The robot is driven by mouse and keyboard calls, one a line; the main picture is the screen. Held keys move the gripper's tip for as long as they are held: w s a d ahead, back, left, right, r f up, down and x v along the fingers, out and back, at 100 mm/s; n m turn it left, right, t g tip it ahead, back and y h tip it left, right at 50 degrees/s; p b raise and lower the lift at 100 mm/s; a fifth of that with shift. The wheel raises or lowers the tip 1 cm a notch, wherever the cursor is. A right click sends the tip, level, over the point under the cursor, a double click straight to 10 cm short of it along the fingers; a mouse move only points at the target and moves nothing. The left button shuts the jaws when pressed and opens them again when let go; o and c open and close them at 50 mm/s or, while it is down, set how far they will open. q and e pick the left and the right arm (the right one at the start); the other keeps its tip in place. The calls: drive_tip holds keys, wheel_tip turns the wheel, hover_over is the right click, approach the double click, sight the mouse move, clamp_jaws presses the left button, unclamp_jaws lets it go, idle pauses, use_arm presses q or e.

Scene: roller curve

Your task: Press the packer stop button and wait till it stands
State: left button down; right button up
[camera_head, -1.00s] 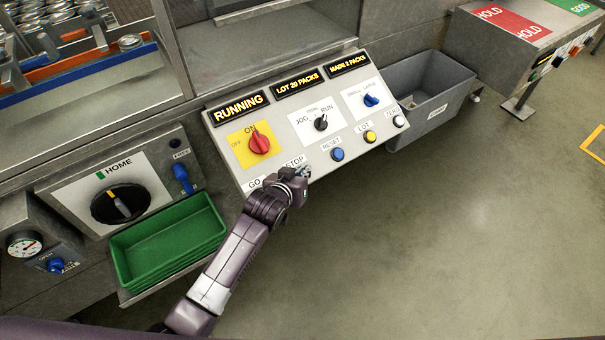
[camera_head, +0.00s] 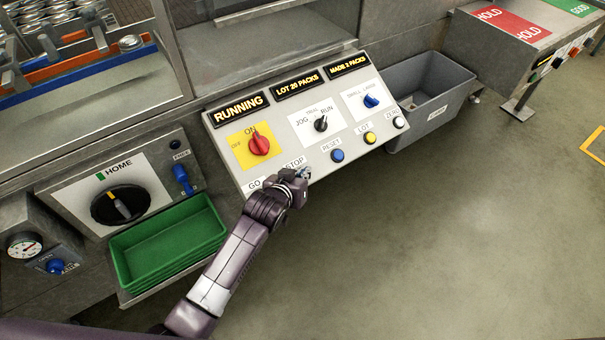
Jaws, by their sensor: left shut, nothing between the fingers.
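The packer's control panel (camera_head: 290,136) is tilted toward me, with its left display (camera_head: 239,107) lit and reading RUNNING. The STOP label (camera_head: 294,163) shows on its lower edge, just above my left gripper. My left gripper (camera_head: 303,173) is shut and empty, its fingertips at the panel's lower edge where the stop button sits. The hand hides the stop button, so I cannot tell whether it is touched or pressed. The GO label (camera_head: 254,184) is left of the hand. My right gripper is not in view.
A red switch (camera_head: 259,144), the blue RESET button (camera_head: 337,155) and yellow LOT button (camera_head: 370,137) are close by on the panel. Green trays (camera_head: 168,243) stand at the left, a grey bin (camera_head: 434,92) at the right. The floor in front is clear.

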use_arm(q)
drive_tip(key=shift+f, duration=0.1)
drive_tip(key=shift+w+a+f, duration=0.15)
drive_tip(key=shift+w+f, duration=0.05)
drive_tip(key=shift+f, duration=0.1)
drive_tip(key=shift+w+a+f+b, duration=0.15)
drive_tip(key=shift+f+b, duration=0.2)
drive_tip(key=shift+f, duration=0.05)
idle(0.9)
drive_tip(key=shift+r, duration=0.1)
drive_tip(key=shift+s+d+r+p, duration=0.2)
drive_tip(key=shift+r+p, duration=0.15)
drive_tip(key=shift+p, duration=0.2)
drive_tip(key=shift+s+d+r+p, duration=0.1)
drive_tip(key=shift+s+r+p, duration=0.15)
drive_tip(key=shift+p, duration=0.25)
drive_tip(key=shift+w+r, duration=0.1)
drive_tip(key=shift+r, duration=0.05)
drive_tip(key=r+p, duration=0.1)
drive_tip(key=s+d+r+p, duration=0.1)
drive_tip(key=p, duration=0.1)
drive_tip(key=s+r+p, duration=0.1)
drive_tip(key=r+p, duration=0.1)
drive_tip(key=shift+d+r, duration=0.1)
drive_tip(key=shift+d, duration=0.1)
idle(0.5)
